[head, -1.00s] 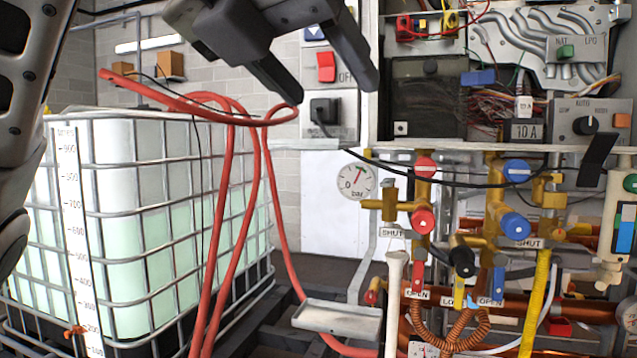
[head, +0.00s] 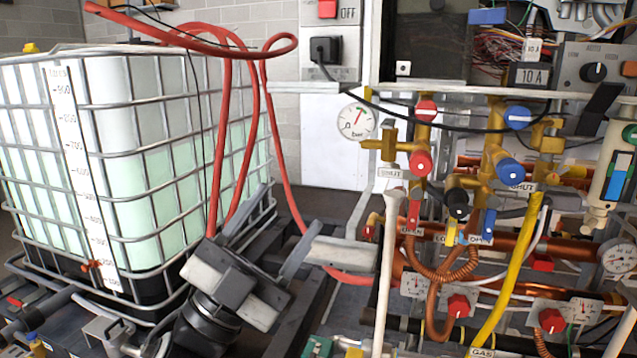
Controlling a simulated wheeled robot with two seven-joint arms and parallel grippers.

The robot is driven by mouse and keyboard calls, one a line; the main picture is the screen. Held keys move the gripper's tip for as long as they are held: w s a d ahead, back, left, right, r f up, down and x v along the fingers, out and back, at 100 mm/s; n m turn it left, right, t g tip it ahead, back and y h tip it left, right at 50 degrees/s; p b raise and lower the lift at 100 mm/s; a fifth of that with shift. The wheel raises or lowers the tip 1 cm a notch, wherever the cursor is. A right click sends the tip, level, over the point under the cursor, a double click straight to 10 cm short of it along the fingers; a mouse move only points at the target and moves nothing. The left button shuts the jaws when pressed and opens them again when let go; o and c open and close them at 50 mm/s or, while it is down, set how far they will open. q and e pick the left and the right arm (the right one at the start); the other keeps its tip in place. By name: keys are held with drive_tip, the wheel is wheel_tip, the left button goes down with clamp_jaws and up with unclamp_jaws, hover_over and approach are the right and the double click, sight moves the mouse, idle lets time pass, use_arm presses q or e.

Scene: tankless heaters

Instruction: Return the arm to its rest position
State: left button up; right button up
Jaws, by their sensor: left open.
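My left gripper (head: 288,212) is low in the middle left of the head view, in front of the water tank's right lower corner. My right gripper is not in view.
A caged water tank (head: 130,160) fills the left. Red hoses (head: 218,140) hang beside the gripper. A small grey tray (head: 340,252) lies close to its right. Valves, a pressure gauge (head: 357,122) and copper pipes crowd the right. A white panel (head: 335,155) stands behind.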

use_arm(q)
drive_tip(key=a+f+n+t+y, duration=0.4)
drive_tip(key=a+f+n+y, duration=0.1)
drive_tip(key=f+n+y, duration=0.75)
drive_tip(key=s+a+f+n+g+y, duration=0.1)
drive_tip(key=s+f+g, duration=0.2)
drive_tip(key=s+f, duration=0.2)
drive_tip(key=s+a+f+n+g+y+p, duration=0.1)
drive_tip(key=s+f+g, duration=0.3)
drive_tip(key=f, duration=0.7)
drive_tip(key=s+a+f+n+g+y, duration=0.2)
drive_tip(key=s+f+n+g, duration=0.1)
drive_tip(key=s+f, duration=0.3)
wheel_tip(320, 180, down, 3)
drive_tip(key=shift+r+p, duration=0.15)
drive_tip(key=shift+p, duration=0.2)
drive_tip(key=shift+a, duration=0.1)
